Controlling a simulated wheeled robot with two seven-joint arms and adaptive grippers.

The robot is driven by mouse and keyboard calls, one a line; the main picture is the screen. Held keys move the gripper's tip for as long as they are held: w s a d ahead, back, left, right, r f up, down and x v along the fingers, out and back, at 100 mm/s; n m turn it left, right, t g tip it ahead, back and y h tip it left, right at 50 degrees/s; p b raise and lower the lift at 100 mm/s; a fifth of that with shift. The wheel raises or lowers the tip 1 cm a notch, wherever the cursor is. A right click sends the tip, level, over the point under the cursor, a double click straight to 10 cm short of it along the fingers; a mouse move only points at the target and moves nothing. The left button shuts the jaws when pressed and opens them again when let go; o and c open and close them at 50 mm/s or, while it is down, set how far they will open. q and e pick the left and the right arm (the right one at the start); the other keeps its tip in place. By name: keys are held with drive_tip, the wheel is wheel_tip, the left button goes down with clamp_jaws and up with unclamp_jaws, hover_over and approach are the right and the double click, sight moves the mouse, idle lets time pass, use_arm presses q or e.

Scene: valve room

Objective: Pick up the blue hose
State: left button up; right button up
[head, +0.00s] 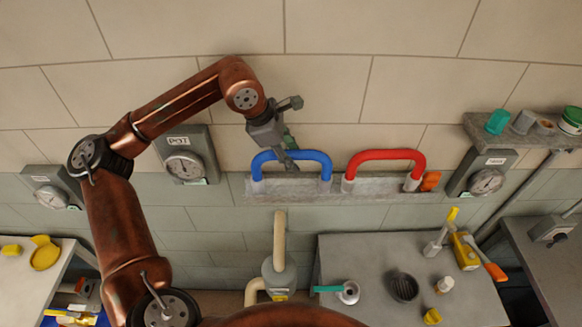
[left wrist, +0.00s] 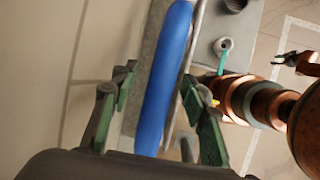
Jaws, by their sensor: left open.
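The blue hose (head: 291,155) is a thick bent tube, standing like an arch on a narrow grey wall ledge (head: 270,190). My left gripper (head: 289,158) is at the top of this arch, near its middle. In the left wrist view the blue hose (left wrist: 165,80) runs lengthwise between the green-padded fingers of my left gripper (left wrist: 157,84). The fingers are apart, one on each side of the hose, with gaps visible on both sides. Nothing is gripped.
A red arched hose (head: 385,156) stands just right of the blue one, with an orange item (head: 430,181) beside it. Gauges (head: 184,166) hang on the tiled wall. A beige pipe (head: 279,240) rises below the ledge. A grey bench (head: 375,250) holds small items.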

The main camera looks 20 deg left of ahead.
use_arm(q)
clamp_jaws()
idle(0.5)
idle(0.4)
